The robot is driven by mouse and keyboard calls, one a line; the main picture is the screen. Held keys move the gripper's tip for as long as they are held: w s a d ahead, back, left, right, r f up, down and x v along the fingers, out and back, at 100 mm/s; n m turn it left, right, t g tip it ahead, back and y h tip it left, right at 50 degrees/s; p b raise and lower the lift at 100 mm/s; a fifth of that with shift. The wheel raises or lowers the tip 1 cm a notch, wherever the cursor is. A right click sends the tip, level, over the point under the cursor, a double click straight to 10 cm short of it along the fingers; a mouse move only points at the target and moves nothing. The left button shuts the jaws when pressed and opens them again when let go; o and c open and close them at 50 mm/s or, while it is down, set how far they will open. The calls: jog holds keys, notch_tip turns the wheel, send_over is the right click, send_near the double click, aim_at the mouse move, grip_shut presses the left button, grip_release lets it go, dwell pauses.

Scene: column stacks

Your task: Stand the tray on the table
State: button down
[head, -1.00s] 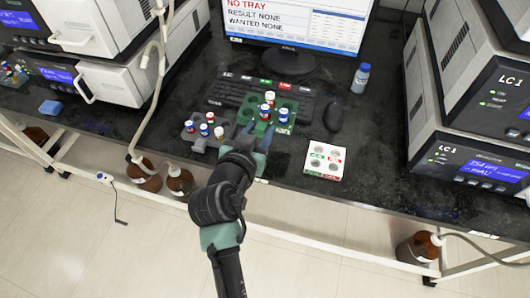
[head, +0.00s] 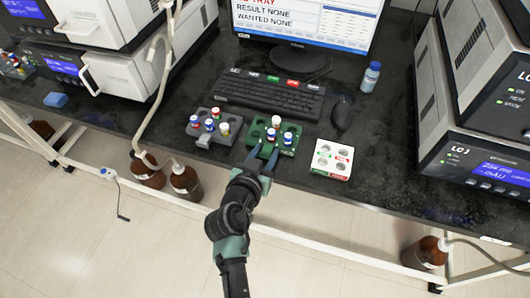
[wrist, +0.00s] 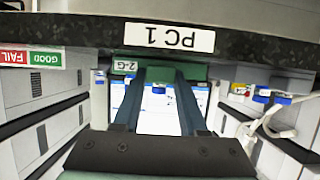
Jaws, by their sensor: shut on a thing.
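The green tray (head: 257,131) is on or just above the dark table, in front of the keyboard; I cannot tell whether its base touches. It looks level and carries capped vials (head: 288,138) standing upright. My gripper (head: 259,158) is shut on the tray's front side, from the front edge of the table. In the wrist view, which is upside down, the fingers (wrist: 160,74) reach to the green tray (wrist: 160,69) beside its "2-G" label. The exact grip on the tray is partly hidden.
A grey tray (head: 203,141) with several vials stands close on the left. A white rack (head: 332,168) with round holes is on the right. The keyboard (head: 270,97) and mouse (head: 342,115) lie behind. Clear table lies right of the white rack.

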jog(key=shift+f, duration=0.2)
jog(key=shift+c, duration=2.3)
grip_release()
jog(key=shift+r, duration=0.1)
jog(key=shift+r, duration=0.1)
